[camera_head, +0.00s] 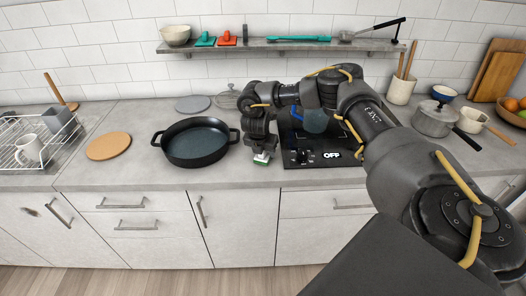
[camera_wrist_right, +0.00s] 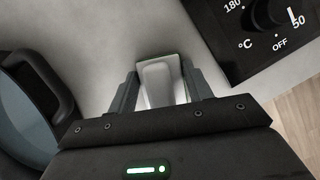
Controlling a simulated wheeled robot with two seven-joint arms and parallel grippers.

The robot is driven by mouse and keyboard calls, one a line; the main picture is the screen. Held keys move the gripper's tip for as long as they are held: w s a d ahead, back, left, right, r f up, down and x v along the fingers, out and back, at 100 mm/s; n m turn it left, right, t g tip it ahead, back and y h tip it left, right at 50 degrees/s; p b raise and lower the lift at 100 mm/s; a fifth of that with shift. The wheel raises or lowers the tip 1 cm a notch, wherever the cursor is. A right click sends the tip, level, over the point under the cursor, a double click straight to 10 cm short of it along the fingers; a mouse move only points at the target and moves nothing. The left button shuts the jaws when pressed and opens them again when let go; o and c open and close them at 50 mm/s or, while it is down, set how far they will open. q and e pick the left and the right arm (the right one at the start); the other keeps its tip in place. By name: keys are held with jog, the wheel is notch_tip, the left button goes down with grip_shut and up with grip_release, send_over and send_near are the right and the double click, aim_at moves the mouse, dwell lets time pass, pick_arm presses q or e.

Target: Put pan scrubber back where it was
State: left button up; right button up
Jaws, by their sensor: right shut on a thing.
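My right gripper (camera_head: 262,149) reaches down over the counter, between the black pan and the cooktop. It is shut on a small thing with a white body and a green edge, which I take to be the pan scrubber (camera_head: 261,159). In the right wrist view the scrubber's pale body (camera_wrist_right: 162,82) sits between the two fingers of the right gripper (camera_wrist_right: 160,90). Its lower part is hidden there. I cannot tell whether it touches the counter. My left gripper is not in view.
The black two-handled pan (camera_head: 196,142) stands left of the gripper, the cooktop (camera_head: 322,155) right. A wall shelf (camera_head: 280,45) holds a bowl, teal and orange tools. A dish rack (camera_head: 36,158) with a mug is far left. The counter's front strip is clear.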

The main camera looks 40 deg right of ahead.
jog(key=shift+f, duration=0.15)
jog(key=o, duration=0.9)
jog(key=v, duration=1.2)
